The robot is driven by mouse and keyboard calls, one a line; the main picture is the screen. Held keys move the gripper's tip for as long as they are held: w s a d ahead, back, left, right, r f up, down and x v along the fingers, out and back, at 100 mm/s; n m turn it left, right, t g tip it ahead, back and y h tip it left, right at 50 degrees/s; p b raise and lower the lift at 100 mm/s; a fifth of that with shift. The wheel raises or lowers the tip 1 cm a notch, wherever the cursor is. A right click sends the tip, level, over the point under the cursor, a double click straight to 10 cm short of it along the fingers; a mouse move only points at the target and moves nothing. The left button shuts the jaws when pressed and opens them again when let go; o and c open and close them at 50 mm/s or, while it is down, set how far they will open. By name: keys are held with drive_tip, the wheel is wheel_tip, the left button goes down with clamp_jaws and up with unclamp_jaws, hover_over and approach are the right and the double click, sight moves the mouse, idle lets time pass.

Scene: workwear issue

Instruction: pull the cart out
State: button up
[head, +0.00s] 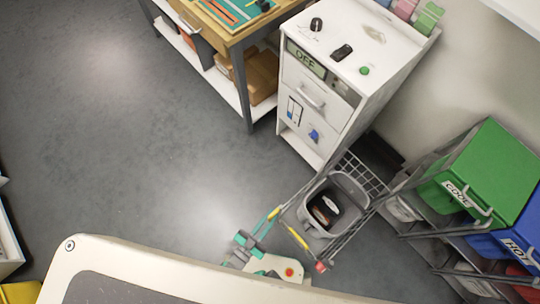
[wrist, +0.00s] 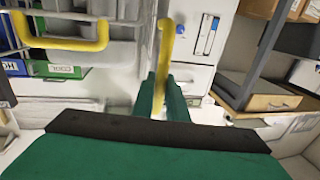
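The cart (head: 372,168) is a grey wire-frame trolley standing between the white cabinet and the shelf rack. A grey bin (head: 352,184) with dark and white contents sits in it. Its near end has a yellow handle (head: 298,238), also at the left of the wrist view (wrist: 62,44), and a second yellow bar (head: 274,213). My gripper (head: 268,222) is at this second bar. In the wrist view, the bar (wrist: 166,45) runs between the two green fingers (wrist: 160,95), which lie close against both its sides. The gripper appears shut on it; the contact itself is partly hidden.
The white cabinet (head: 338,110), with an "OFF" panel, stands close beside the cart. The shelf rack (head: 420,236) with green (head: 495,165) and blue bins is on the other side. A wooden-topped workbench (head: 237,38) is beyond the cabinet. Open floor (head: 110,140) lies to the left.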

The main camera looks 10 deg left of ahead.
drive_tip(key=o, duration=0.4)
drive_tip(key=shift+c, duration=0.2)
drive_tip(key=shift+s, duration=0.1)
drive_tip(key=v, duration=1)
drive_tip(key=shift+s, duration=0.25)
drive_tip(key=shift+w+a, duration=0.1)
drive_tip(key=shift+a, duration=0.05)
